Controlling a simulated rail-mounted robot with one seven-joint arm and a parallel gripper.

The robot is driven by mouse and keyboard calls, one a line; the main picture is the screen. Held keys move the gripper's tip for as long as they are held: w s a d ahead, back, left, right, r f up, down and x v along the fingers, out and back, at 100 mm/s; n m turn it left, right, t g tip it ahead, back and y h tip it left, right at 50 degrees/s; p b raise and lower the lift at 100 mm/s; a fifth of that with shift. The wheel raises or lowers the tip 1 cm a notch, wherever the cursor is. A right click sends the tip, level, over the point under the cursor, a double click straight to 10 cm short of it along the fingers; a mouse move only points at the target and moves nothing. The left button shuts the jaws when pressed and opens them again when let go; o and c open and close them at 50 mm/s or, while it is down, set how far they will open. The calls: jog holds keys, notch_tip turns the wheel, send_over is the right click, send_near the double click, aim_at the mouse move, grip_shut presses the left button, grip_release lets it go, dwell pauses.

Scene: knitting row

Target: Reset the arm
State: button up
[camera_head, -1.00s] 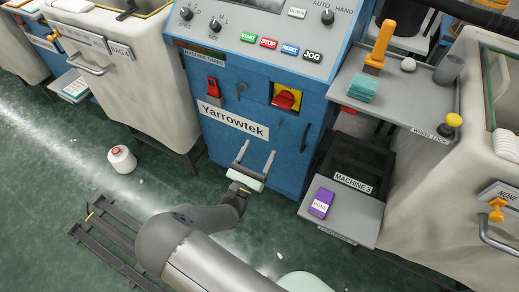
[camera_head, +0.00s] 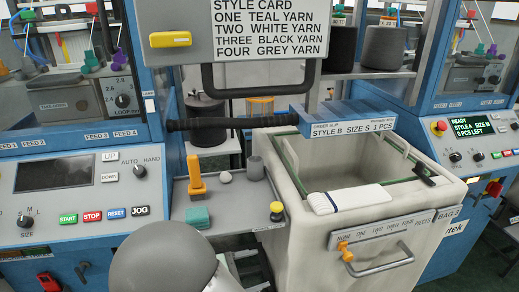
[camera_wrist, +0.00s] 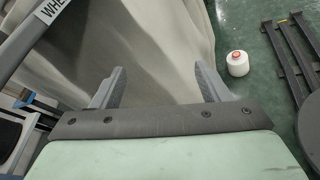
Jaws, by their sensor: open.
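My gripper (camera_wrist: 161,82) shows in the wrist view, its two grey fingers apart with nothing between them. A pale cloth bin wall (camera_wrist: 165,45) lies beyond the fingertips; I cannot tell how far off it is. In the head view my gripper is out of sight, and only a rounded grey part of my arm (camera_head: 165,262) shows at the bottom, left of centre.
A shelf (camera_head: 235,215) holds an orange-handled tool (camera_head: 196,180), a teal block (camera_head: 197,217) and a yellow knob (camera_head: 277,211). A cloth bin (camera_head: 305,235) stands to its right, a white folded piece (camera_head: 350,199) on its rim.

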jog(key=s+d+r+m+g+y+p, duration=0.1)
jog(key=s+d+r+m+g+y, duration=0.1)
jog(key=s+d+r+m+g, duration=0.3)
jog(key=s+d+r+m+g+y+p, duration=0.2)
jog(key=d+m+g, duration=0.1)
jog(key=d, duration=0.4)
jog(key=s+d+r+m+y+p, duration=0.3)
jog(key=s+d+r+m+y, duration=0.1)
jog(key=s+r+m+y, duration=0.4)
jog(key=s+r+m, duration=0.1)
jog(key=m, duration=0.1)
jog(key=shift+s+m+t+y, duration=0.3)
jog(key=shift+t+y, duration=0.1)
